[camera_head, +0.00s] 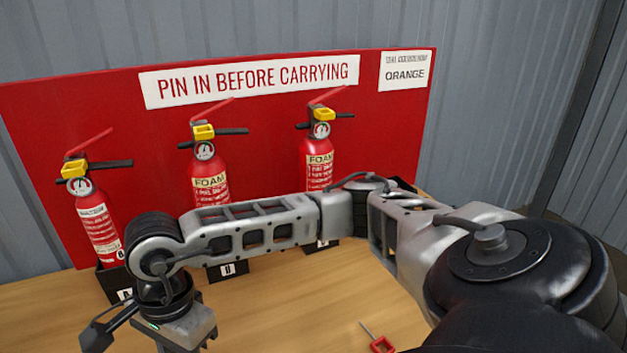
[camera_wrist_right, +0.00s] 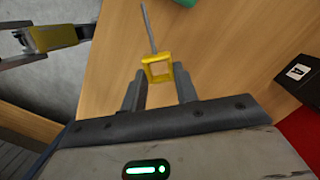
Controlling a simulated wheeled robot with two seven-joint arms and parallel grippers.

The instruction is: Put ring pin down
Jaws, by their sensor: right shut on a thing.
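My right gripper (camera_wrist_right: 160,86) is shut on a yellow ring pin (camera_wrist_right: 149,72). The square ring is between its fingers and the thin metal shaft points away from the gripper, above the wooden table (camera_wrist_right: 215,60). I cannot tell whether the shaft touches the wood. In the head view my right arm crosses to the left and its wrist hangs at the lower left; the fingertips are not visible there. A red ring pin (camera_head: 381,345) lies on the table near the bottom edge.
Extinguishers stand at left (camera_head: 100,225), middle (camera_head: 207,170) and right (camera_head: 318,165) in dark labelled holders before a red board (camera_head: 270,115). Bare table (camera_head: 300,310) lies in front. A green thing (camera_wrist_right: 186,2) is cut off at the wrist view's top.

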